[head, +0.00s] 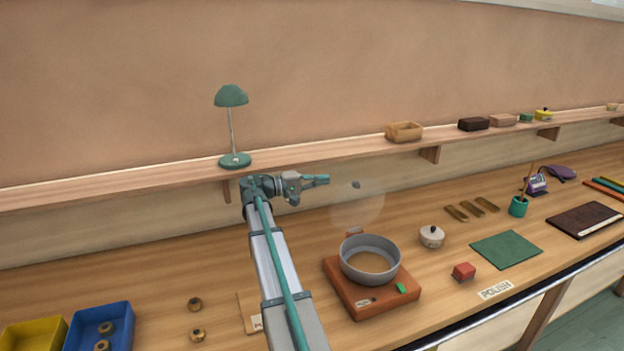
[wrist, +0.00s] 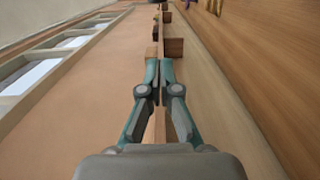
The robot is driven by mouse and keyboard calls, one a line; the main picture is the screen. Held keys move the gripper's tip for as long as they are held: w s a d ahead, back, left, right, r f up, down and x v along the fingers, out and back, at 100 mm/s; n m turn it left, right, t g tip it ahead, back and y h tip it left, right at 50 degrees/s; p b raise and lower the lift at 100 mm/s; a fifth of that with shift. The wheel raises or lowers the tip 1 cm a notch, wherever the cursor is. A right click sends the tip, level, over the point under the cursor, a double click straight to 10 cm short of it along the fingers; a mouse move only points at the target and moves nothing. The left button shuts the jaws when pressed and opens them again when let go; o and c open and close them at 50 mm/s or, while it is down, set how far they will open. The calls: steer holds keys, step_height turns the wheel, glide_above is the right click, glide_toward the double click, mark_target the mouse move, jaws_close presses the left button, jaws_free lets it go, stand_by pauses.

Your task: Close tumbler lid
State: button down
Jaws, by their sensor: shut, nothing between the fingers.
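The tumbler has an orange-red base (head: 345,290) with a grey round drum (head: 370,262), open at the top. A faint, see-through round lid (head: 362,212) stands raised behind and above the drum, with a small dark knob (head: 356,184) near its top. My gripper (head: 326,179) is shut and empty. It points right at about the knob's height in the head view, left of the lid and seemingly apart from it; the depth between them is hard to tell. In the wrist view my gripper's fingers (wrist: 159,66) are together, and I cannot make out the lid.
A wall shelf (head: 300,158) runs behind my gripper, with a green lamp (head: 232,125) and a wooden box (head: 404,132) on it. A blue bin (head: 105,325) sits at the left.

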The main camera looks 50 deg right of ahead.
mark_target(356, 203)
steer(key=s+d+p, duration=0.3)
steer(key=s, duration=0.3)
steer(key=shift+s, duration=0.15)
steer(key=shift+s, duration=0.1)
stand_by(0.3)
